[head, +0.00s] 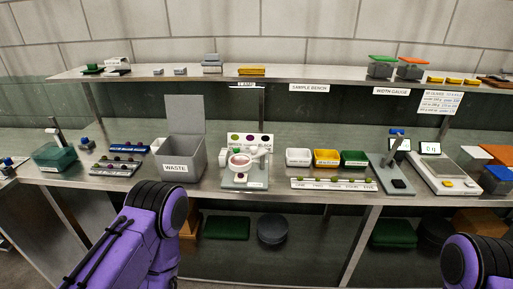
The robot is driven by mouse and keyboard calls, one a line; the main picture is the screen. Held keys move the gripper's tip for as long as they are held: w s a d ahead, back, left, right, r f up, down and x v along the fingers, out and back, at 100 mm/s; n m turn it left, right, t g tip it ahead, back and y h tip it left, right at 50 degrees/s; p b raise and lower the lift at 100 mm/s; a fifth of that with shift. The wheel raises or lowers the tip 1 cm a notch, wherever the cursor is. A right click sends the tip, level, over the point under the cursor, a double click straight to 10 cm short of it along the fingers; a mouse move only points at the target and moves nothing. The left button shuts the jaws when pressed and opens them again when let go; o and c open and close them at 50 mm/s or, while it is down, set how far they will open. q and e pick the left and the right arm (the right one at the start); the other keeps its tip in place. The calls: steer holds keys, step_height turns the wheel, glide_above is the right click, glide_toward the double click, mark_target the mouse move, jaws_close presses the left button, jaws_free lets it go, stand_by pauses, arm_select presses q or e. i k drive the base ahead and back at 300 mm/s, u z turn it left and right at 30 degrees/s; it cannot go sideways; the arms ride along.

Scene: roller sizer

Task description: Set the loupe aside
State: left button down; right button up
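A small inspection stand (244,181) stands on the bench near the middle, with a card of coloured dots (249,138) at its back. What looks like the loupe (240,160), a round pinkish lens in a pale rim, is over the stand in front of the card. A white arm reaches from it to the right. A dark reddish round thing shows just below the lens. My two purple arms come in at the bottom left and bottom right, below the bench front. Neither gripper shows.
A grey lidded waste bin (183,158) stands just left of the stand. White, yellow (326,157) and green small bins stand to the right, behind a labelled strip (333,184). A width gauge and a scale (443,172) are farther right. A shelf (290,76) runs above.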

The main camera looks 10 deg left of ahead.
mark_target(238, 162)
steer(key=u, duration=0.05)
steer(key=k, duration=0.5)
steer(key=u, duration=1.5)
steer(key=i, duration=0.9)
steer(key=z, duration=1.75)
